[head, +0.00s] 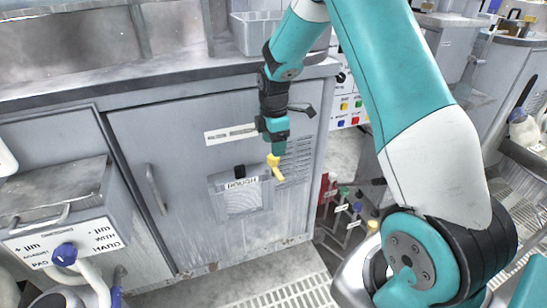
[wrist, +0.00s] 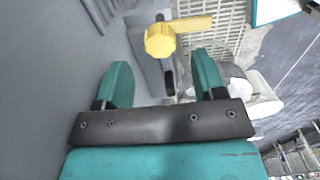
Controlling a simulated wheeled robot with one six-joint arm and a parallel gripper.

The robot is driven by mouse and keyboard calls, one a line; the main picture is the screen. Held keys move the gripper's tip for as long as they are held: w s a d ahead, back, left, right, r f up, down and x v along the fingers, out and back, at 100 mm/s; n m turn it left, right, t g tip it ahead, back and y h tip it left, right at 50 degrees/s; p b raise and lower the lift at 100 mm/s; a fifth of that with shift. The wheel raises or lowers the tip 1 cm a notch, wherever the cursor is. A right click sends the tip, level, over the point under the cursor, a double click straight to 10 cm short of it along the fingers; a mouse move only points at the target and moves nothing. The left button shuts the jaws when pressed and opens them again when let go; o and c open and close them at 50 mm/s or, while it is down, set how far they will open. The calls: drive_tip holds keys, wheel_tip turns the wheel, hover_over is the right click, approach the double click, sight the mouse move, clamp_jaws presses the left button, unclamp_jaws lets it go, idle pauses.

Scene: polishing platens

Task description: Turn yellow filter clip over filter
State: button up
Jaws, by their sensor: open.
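The yellow filter clip (head: 275,163) has a round knob and a flat arm. In the head view the arm points down and to the right, beside the upper right corner of the filter (head: 243,204). The filter is a pale mesh panel labelled ROUGH, set on the grey cabinet door, with a black clip (head: 240,171) at its top. My gripper (head: 277,147) is open and appears just above the yellow clip. In the wrist view, the yellow clip (wrist: 161,39) lies beyond my open fingertips (wrist: 162,72), with nothing between them.
The grey cabinet (head: 180,150) has a countertop edge (head: 170,73) above and a vertical handle (head: 156,188) on its door. A control panel (head: 350,108) with coloured buttons is to the right. A drawer box (head: 62,200) juts out at the left.

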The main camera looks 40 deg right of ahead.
sight(277, 167)
wheel_tip(277, 167, down, 4)
drive_tip(key=shift+f, duration=0.2)
drive_tip(key=c, duration=0.9)
drive_tip(key=shift+r+m+p, duration=0.2)
drive_tip(key=shift+m+p, duration=0.15)
drive_tip(key=shift+m, duration=0.15)
drive_tip(key=shift+f+m+p, duration=0.15)
drive_tip(key=shift+m+p, duration=0.3)
drive_tip(key=shift+m, duration=0.55)
drive_tip(key=o, duration=0.9)
